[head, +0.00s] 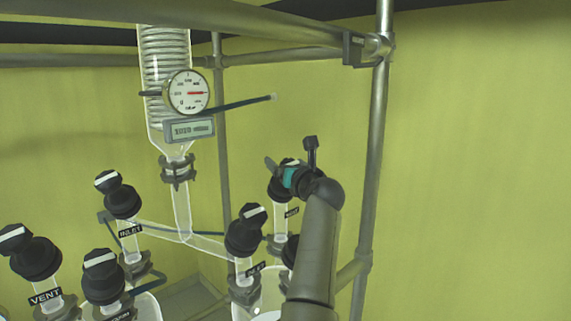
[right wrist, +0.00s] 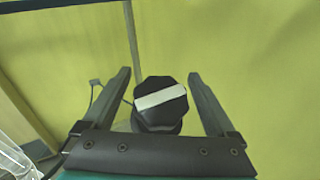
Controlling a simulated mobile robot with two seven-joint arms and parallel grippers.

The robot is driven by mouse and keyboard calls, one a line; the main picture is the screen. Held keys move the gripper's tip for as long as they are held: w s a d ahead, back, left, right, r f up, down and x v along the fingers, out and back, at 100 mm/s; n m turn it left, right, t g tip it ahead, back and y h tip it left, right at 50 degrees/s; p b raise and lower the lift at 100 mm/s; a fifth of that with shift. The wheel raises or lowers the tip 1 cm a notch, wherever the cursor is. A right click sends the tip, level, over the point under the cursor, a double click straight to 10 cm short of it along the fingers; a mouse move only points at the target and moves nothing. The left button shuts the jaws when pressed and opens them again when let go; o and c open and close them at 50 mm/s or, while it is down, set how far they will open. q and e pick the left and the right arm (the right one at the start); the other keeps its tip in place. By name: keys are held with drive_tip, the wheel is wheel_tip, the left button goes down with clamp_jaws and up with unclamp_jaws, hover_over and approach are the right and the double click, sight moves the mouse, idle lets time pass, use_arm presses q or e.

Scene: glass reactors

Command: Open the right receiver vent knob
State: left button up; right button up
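The black knob with a white bar (right wrist: 161,104) sits between the two spread fingers of my right gripper (right wrist: 159,74) in the right wrist view. Its white bar runs nearly across from finger to finger, slightly tilted. A gap shows on both sides, so the fingers do not appear to touch it. In the head view my right gripper (head: 290,153) is over this knob (head: 276,190), on the rear right glass neck, and partly hides it. The small label below is too small to read surely. My left gripper is not in view.
A similar knob (head: 245,232) stands close left of my right arm. Other black knobs, one labelled VENT (head: 36,256), stand further left. A gauge (head: 187,92) and a glass coil column (head: 165,50) are behind. A metal frame post (head: 373,160) rises at the right.

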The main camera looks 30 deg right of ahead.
drive_tip(key=c, duration=1.4)
drive_tip(key=shift+o, duration=0.2)
drive_tip(key=shift+n+y, duration=0.3)
drive_tip(key=shift+n, duration=0.1)
drive_tip(key=n+y, duration=0.3)
drive_tip(key=shift+a+n+y, duration=0.25)
drive_tip(key=shift+n+y, duration=0.05)
drive_tip(key=shift+y, duration=0.1)
drive_tip(key=shift+s+a+n+g+y, duration=0.1)
drive_tip(key=shift+a+n+g+y, duration=0.2)
drive_tip(key=shift+n+y, duration=0.7)
drive_tip(key=shift+a+n+g+y, duration=0.1)
drive_tip(key=shift+n+g+y, duration=0.25)
drive_tip(key=shift+n+y, duration=0.7)
drive_tip(key=shift+s+a+n+g+y, duration=0.15)
drive_tip(key=shift+n+g+y, duration=0.2)
drive_tip(key=shift+n+y, duration=0.65)
drive_tip(key=shift+w+r+n, duration=0.1)
drive_tip(key=shift+n, duration=0.15)
drive_tip(key=o, duration=1.4)
drive_tip(key=shift+b, duration=0.3)
